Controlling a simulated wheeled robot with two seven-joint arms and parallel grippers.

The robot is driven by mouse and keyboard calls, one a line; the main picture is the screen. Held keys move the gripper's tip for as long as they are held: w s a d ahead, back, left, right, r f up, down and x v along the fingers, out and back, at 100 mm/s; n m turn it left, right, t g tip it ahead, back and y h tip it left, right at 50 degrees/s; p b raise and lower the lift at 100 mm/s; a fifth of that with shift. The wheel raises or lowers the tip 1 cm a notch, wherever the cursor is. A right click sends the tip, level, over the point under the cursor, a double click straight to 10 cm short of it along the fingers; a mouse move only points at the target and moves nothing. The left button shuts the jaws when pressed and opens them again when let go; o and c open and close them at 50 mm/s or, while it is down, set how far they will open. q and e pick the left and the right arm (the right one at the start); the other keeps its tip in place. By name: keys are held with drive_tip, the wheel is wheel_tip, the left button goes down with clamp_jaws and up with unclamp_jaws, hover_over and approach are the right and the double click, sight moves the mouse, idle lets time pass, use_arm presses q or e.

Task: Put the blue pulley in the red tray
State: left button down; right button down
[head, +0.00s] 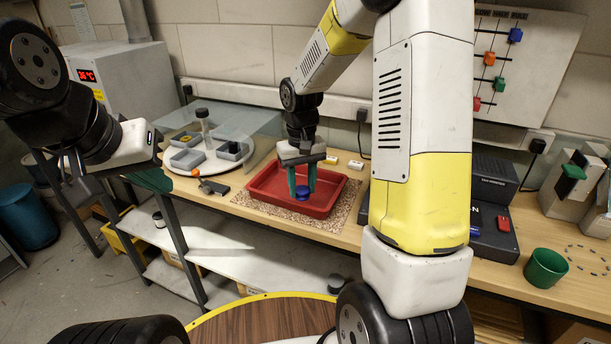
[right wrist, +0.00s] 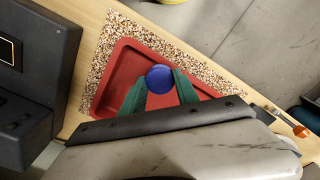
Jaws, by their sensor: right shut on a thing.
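The blue pulley (head: 302,193) is held between the green fingertips of my right gripper (head: 302,188). In the right wrist view the blue pulley (right wrist: 159,77) also shows between the green fingers (right wrist: 158,88). The pulley is over the red tray (head: 338,196), inside its outline; I cannot tell whether it touches the tray floor. The tray also shows in the right wrist view (right wrist: 119,62), with no other thing seen in it. My left gripper (head: 152,180) is at the left, away from the tray; its fingers are partly hidden and their opening is unclear.
The tray stands on a speckled mat (head: 347,208) on the wooden bench. A round white turntable (head: 181,172) with grey bins is left of it. A dark device (head: 497,232) and a green cup (head: 545,268) are to the right. A wall panel with coloured sliders (head: 515,75) hangs behind.

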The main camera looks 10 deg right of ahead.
hover_over(315, 196)
drive_tip(key=shift+f, duration=2.1)
drive_tip(key=c, duration=0.9)
unclamp_jaws()
drive_tip(key=shift+f, duration=0.1)
